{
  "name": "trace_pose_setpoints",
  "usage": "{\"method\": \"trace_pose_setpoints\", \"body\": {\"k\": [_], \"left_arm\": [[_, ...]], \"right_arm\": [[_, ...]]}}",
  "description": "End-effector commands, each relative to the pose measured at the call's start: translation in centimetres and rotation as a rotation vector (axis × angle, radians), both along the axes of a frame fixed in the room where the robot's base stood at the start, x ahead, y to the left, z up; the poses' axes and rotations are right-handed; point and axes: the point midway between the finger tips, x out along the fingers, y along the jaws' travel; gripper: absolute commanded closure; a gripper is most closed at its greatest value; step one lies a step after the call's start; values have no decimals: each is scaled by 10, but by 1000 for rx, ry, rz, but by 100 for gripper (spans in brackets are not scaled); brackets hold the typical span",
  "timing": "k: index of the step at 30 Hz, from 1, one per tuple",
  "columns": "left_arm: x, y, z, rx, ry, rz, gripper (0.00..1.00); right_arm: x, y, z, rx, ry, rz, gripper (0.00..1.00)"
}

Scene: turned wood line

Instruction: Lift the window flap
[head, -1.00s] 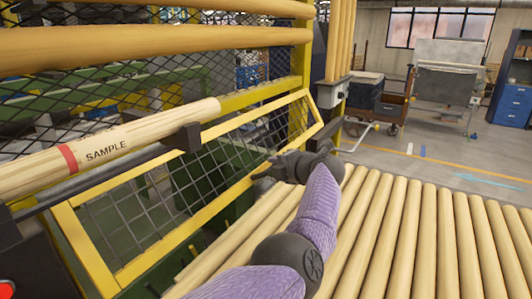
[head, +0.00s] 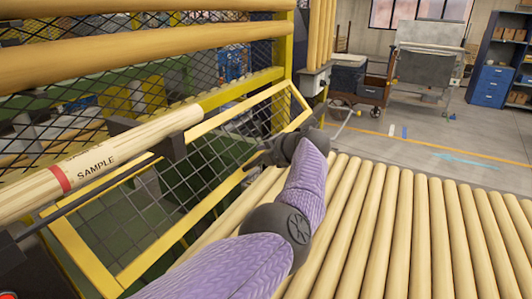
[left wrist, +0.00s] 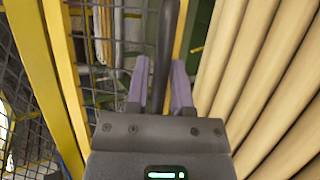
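The window flap (head: 194,116) is a yellow frame with dark wire mesh, slanting across the left half of the head view below the fixed mesh wall. My left gripper (head: 262,153) is at its lower rail, near the right end, at the end of my purple arm. In the left wrist view a dark round bar (left wrist: 165,45) runs between the two purple fingers of the left gripper (left wrist: 160,85). The fingers look apart, with narrow gaps beside the bar. Whether either touches it is unclear. The right gripper is not in view.
A wooden pole marked SAMPLE (head: 110,155) rests in dark brackets in front of the flap. Pale wooden poles (head: 400,225) lie side by side to the right of my arm. A cart (head: 420,65) and a blue cabinet (head: 490,85) stand behind on open floor.

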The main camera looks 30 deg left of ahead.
Motion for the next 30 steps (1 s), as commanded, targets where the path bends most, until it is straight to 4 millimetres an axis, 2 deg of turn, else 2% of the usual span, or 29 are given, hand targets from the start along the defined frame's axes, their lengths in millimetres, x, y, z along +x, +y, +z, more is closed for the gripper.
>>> {"method": "trace_pose_setpoints", "body": {"k": [1, 3, 14, 18, 23, 30], "left_arm": [[0, 0, 0, 0, 0, 0, 59], [0, 0, 0, 0, 1, 1, 45], [-2, -5, 4, 0, -1, 0, 45], [-9, -25, 17, -2, -3, 0, 45], [-21, -61, 35, -2, -2, -1, 45], [-29, -79, 48, 1, 1, 2, 45]], "right_arm": [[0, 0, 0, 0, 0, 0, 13], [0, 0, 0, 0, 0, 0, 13], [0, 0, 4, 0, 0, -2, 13], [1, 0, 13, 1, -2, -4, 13], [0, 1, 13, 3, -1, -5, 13], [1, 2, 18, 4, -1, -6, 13]]}}
